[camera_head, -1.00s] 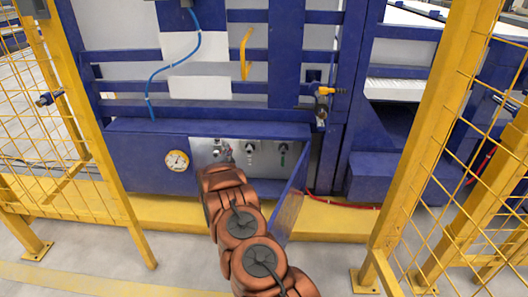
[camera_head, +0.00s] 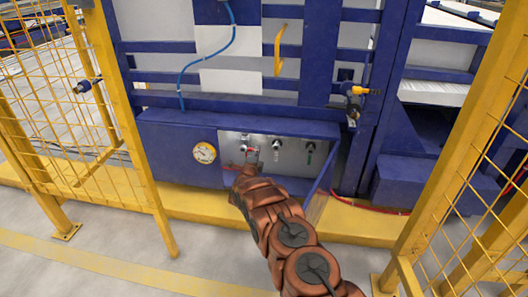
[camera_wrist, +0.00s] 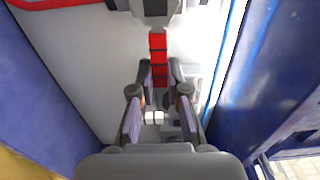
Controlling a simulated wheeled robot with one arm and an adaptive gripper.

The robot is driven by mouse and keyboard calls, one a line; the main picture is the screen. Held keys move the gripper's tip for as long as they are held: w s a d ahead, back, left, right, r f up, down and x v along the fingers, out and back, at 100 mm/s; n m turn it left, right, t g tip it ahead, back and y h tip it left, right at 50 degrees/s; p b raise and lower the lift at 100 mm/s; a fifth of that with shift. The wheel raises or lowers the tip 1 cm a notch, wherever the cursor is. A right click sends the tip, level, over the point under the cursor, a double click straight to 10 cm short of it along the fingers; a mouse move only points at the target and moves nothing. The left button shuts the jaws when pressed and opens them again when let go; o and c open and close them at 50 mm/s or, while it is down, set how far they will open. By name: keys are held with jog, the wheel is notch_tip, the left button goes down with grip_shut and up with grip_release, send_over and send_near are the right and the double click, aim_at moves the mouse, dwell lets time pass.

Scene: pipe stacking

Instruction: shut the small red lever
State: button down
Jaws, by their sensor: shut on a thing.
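The small red lever (camera_wrist: 158,45) shows in the wrist view as a red bar running down from a grey fitting at the top to between my fingertips. My gripper (camera_wrist: 160,73) has a fingertip on each side of the lever and is shut on it. In the head view the gripper (camera_head: 250,160) is at the left of the grey valve panel (camera_head: 293,160), inside the blue box. Only a little red of the lever shows there; my arm covers the area just below it.
An open blue flap (camera_head: 322,180) stands at the right. Yellow fence posts flank the opening.

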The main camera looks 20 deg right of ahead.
jog(key=shift+w+a+y, duration=0.15)
jog(key=shift+a+y, duration=0.15)
jog(key=shift+a, duration=0.2)
jog(key=c, duration=1.5)
grip_release()
jog(key=shift+f, duration=0.1)
jog(key=o, duration=0.4)
jog(key=shift+d, duration=0.2)
jog(key=shift+c, duration=0.2)
jog(key=shift+d, duration=0.15)
jog(key=shift+s, duration=0.2)
jog(key=v, duration=1.1)
jog(key=shift+s+a, duration=0.25)
jog(key=shift+a, duration=0.05)
